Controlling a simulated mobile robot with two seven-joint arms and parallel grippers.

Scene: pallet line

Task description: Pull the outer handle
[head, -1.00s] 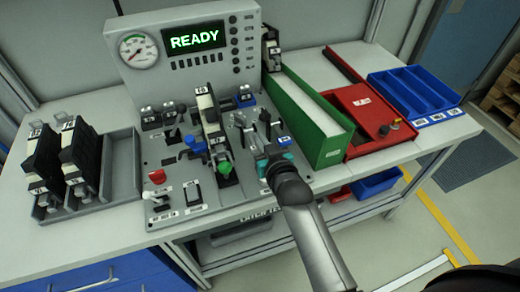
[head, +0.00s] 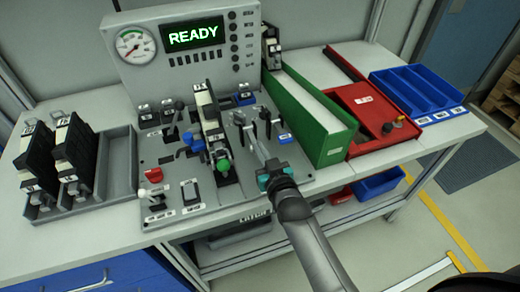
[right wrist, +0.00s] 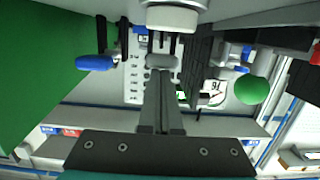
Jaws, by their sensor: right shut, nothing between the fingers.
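The control panel (head: 215,75) carries several levers on its sloped base. Two dark levers (head: 265,116) stand on its right part, and a blue-tipped lever (head: 286,138) sits right of them. The frames do not make clear which one is the outer handle. My right gripper (head: 250,135) is shut and empty, reaching in from the front over the right part of the panel. In the right wrist view, its closed fingers (right wrist: 162,95) point at a grey cylindrical grip (right wrist: 161,61); contact cannot be told. A blue grip (right wrist: 95,63) is left of them. My left gripper is out of view.
A green binder (head: 312,115) stands close right of my right gripper, beside a red tray (head: 375,120) and blue bins (head: 420,90). A green-knobbed lever (head: 223,166) is left of the gripper. Black blocks sit in a grey rack (head: 120,170) at the left.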

